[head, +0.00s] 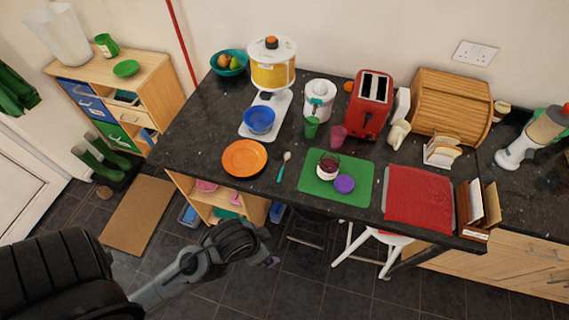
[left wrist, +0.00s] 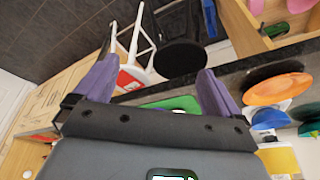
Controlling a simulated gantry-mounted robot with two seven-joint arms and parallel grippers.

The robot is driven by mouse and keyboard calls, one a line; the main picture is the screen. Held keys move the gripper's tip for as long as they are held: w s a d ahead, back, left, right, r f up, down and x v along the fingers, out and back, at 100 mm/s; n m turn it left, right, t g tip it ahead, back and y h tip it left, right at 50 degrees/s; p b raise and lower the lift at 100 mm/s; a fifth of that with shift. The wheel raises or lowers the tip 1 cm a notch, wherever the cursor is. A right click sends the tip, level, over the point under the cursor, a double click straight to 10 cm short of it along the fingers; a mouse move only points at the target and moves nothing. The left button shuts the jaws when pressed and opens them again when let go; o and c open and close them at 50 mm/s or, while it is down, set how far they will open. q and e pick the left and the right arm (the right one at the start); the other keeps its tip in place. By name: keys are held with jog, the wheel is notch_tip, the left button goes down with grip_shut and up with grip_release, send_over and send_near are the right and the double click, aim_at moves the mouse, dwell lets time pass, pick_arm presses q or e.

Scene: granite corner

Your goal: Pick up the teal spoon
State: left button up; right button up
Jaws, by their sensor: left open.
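The teal spoon (head: 281,174) lies on the dark granite counter in the head view, its pale bowl end pointing away from me. It lies between the orange plate (head: 244,159) and the green mat (head: 312,186), apart from both. My left gripper (head: 272,261) is in front of and below the counter's front edge, well short of the spoon. In the left wrist view my left gripper (left wrist: 152,80) has its purple fingers wide apart with nothing between them. I cannot make out the spoon in that view. My right gripper is not in view.
A jar (head: 328,167) and a purple lid (head: 344,184) are on the green mat. A white stool (head: 382,237) and a wooden shelf (head: 243,206) are below the counter. Bare granite surrounds the spoon.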

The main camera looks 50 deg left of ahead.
pick_arm(q)
jog(key=c, duration=1.4)
